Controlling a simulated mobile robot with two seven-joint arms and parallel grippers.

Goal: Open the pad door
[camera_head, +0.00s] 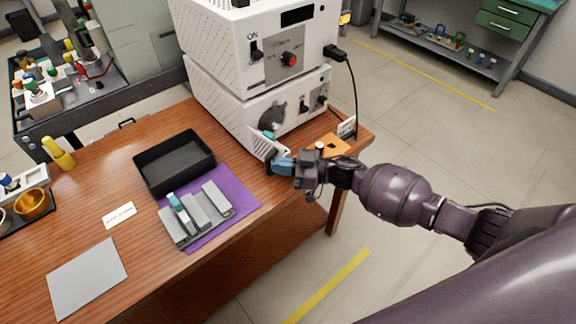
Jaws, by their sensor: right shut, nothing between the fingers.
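The particle classifier is a stack of two white boxes, with the lower box (235,108) standing on the wooden table. A small white slotted panel (268,145), which looks like the pad door, stands out at an angle from the lower left of that box's front. A bit of teal (269,135) shows behind its top edge. My right gripper (273,164) is shut and empty, right at the panel's lower front edge. I cannot tell whether they touch. The gripper hides part of the panel's lower right side. My left gripper is not in view.
A black tray (174,181) and a purple mat (250,204) with a grey holder (180,235) lie left of my gripper. An orange plate (335,143) and a white card (347,127) sit behind my right wrist. A grey sheet (87,278) lies front left.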

